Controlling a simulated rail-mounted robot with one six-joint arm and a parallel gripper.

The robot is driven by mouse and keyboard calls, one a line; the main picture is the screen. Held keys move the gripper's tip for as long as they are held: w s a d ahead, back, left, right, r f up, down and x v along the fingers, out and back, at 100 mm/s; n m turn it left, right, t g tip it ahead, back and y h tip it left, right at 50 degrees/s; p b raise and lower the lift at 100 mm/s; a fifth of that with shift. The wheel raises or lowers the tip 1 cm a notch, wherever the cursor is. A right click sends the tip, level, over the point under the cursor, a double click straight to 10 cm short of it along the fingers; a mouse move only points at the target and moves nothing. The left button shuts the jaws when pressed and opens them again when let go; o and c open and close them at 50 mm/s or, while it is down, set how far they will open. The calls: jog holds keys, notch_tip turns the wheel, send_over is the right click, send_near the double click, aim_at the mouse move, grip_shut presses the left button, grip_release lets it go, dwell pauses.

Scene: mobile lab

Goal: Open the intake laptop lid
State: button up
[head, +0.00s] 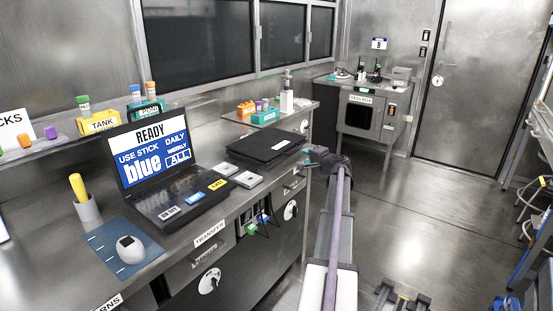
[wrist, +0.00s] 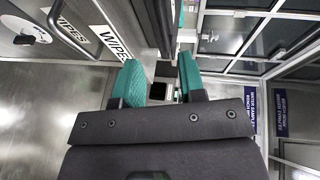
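A closed black laptop (head: 265,147) lies flat on the steel counter, its lid down. To its left, a second black laptop (head: 160,175) stands open, its screen reading "READY", "USE STICK" and "blue". Neither laptop shows clearly in the wrist view. My gripper (wrist: 160,80) shows two teal fingers standing apart with nothing between them. In the head view the end of my arm is just right of the closed laptop, by the counter's right end; its fingers are hard to make out there.
Two small light boxes (head: 237,175) lie between the laptops. A shelf with teal and orange racks (head: 265,116) runs behind. Open floor (head: 430,220) lies right.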

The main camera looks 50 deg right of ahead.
aim_at(295, 150)
jog(key=shift+m+h, duration=0.3)
jog(key=x, duration=0.3)
jog(key=b+x, duration=0.1)
jog(key=x, duration=0.3)
jog(key=b+x, duration=0.1)
jog(key=x, duration=0.2)
jog(key=shift+w+d, duration=0.1)
jog(key=shift+d, duration=0.3)
jog(key=shift+c, duration=0.5)
grip_shut()
